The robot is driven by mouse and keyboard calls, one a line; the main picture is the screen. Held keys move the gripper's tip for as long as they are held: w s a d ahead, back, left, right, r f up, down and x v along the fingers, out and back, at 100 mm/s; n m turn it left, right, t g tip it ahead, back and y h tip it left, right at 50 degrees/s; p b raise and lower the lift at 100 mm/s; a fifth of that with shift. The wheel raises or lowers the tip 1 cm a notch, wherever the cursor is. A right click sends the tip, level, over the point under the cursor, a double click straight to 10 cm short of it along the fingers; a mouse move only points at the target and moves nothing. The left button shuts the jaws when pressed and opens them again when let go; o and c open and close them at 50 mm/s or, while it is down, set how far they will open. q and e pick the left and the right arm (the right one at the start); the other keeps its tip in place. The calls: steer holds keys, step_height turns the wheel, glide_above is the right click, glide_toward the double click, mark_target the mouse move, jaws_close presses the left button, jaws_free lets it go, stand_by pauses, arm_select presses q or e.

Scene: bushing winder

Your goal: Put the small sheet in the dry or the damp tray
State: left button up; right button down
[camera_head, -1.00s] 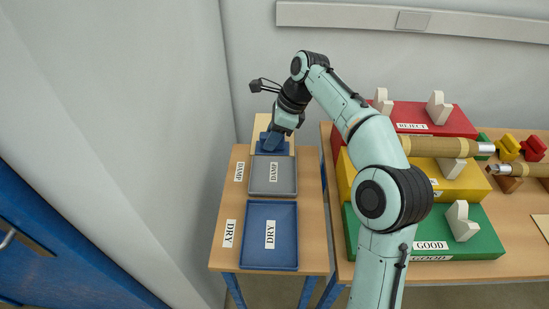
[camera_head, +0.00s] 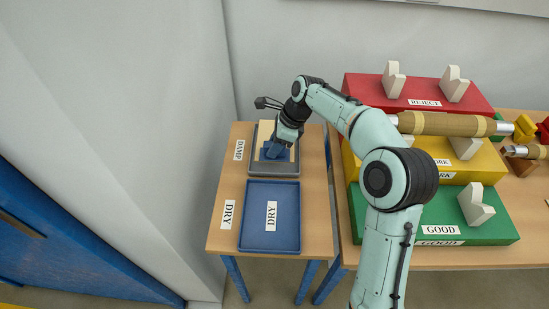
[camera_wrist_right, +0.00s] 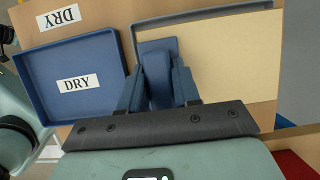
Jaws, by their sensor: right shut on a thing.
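The small sheet (camera_head: 265,132) is cream, with a blue block-like grip on it. My right gripper (camera_head: 279,147) is shut on that blue grip (camera_wrist_right: 158,52), and the sheet (camera_wrist_right: 228,60) shows beside the fingers in the right wrist view. The sheet lies over the grey damp tray (camera_head: 275,170) and covers most of its inside. I cannot tell whether it touches the tray floor. The blue dry tray (camera_head: 289,228) is empty and nearer; it also shows in the right wrist view (camera_wrist_right: 95,58). My left gripper is not in view.
The trays stand on a small wooden table (camera_head: 222,190), with a grey wall at left and behind. To the right, red (camera_head: 370,87), yellow (camera_head: 485,168) and green (camera_head: 400,218) stepped racks stand on another table. A brown roll (camera_head: 440,124) rests there.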

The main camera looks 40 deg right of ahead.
steer(key=shift+f+b, duration=0.35)
steer(key=shift+f, duration=2)
steer(key=shift+f, duration=0.1)
steer(key=c, duration=1.1)
jaws_free()
steer(key=p+v, duration=0.1)
steer(key=v, duration=1.1)
steer(key=shift+p, duration=0.4)
steer(key=shift+s, duration=0.1)
